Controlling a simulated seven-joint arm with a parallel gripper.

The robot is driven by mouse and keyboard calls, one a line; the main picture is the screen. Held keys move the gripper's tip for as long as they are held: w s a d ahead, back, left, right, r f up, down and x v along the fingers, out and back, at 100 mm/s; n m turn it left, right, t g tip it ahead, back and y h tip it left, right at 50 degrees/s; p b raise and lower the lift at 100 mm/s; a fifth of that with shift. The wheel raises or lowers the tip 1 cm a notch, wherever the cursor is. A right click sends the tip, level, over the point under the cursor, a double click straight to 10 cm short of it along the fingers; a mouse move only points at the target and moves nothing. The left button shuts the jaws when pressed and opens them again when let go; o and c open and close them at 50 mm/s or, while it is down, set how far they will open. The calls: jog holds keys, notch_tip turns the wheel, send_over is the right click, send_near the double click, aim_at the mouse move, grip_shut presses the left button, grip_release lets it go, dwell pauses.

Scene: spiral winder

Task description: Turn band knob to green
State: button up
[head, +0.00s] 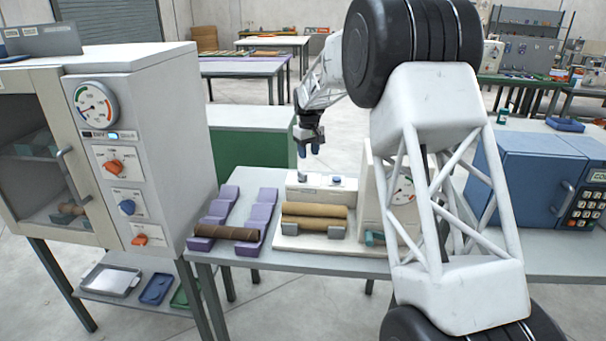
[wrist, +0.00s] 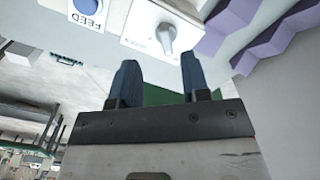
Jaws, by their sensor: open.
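A pale grey knob (wrist: 168,38) with a raised grip sits on a white panel in the wrist view. The lettering beside it is too small to read, so I cannot confirm that it is the band knob, and no green mark shows beside it. My gripper (wrist: 158,66) is open and empty. Its two dark blue fingers are close to the knob, with the knob lying beyond the gap between them. In the head view my gripper (head: 309,148) hangs above the low white control box (head: 318,195) of the winder, apart from it.
A blue FEED button (wrist: 86,6) is beside the knob. Purple stepped racks (head: 262,222) stand left of the winder, with a brown tube (head: 226,233) across them. Brown rolls (head: 314,218) lie in front of the control box. A white oven-like cabinet (head: 150,95) stands further left.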

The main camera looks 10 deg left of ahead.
aim_at(303, 173)
jog(key=w+a+f, duration=0.2)
jog(key=shift+w+a+f, duration=0.1)
jog(key=shift+w+f, duration=0.05)
jog(key=shift+f, duration=0.15)
jog(key=shift+f, duration=3.9)
grip_shut()
